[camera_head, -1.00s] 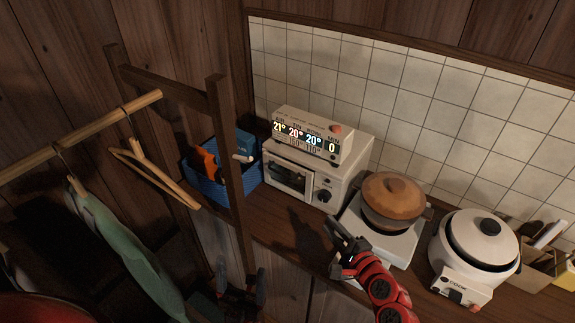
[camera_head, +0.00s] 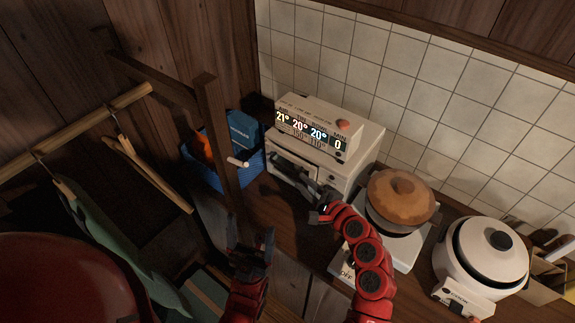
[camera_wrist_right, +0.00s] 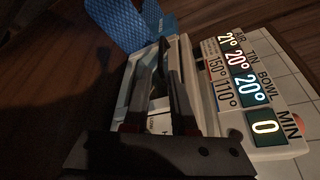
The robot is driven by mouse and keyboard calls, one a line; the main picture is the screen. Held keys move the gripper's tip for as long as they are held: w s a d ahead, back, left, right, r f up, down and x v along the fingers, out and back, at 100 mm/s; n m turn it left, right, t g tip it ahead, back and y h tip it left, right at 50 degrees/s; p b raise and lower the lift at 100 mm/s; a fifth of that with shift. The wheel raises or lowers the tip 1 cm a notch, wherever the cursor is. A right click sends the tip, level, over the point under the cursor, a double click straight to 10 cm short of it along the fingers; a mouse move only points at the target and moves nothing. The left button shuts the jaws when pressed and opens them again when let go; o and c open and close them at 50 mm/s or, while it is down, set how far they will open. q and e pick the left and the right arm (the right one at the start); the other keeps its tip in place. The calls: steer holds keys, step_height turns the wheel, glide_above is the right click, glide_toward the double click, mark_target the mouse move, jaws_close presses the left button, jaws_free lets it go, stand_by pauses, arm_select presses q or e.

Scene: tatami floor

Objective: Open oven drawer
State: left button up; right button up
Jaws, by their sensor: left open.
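The small white oven (camera_head: 369,136) stands on the wooden counter, also seen in the right wrist view (camera_wrist_right: 187,62). Its front door (camera_head: 285,162) looks shut, though my right gripper hides part of it. My right gripper (camera_head: 308,187) reaches in front of the oven's door and knob side. In the right wrist view its two dark fingers (camera_wrist_right: 160,62) are apart, with the white oven front showing between them. I cannot tell whether they touch the handle. My left gripper (camera_head: 252,250) is open and empty, low in front of the counter.
A display box (camera_head: 318,128) sits on the oven. A blue basket (camera_head: 222,168) stands left, behind a wooden rack post (camera_head: 215,130). A brown pot (camera_head: 400,198) and a white rice cooker (camera_head: 487,252) stand right. Hangers with clothes (camera_head: 115,245) fill the lower left.

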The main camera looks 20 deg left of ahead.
mark_target(287, 169)
steer(key=p+x, duration=0.1)
steer(key=x, duration=0.7)
steer(key=shift+w+a+f, duration=0.1)
steer(key=shift+w+a, duration=0.15)
steer(key=shift+a, duration=0.05)
jaws_close()
stand_by(1.2)
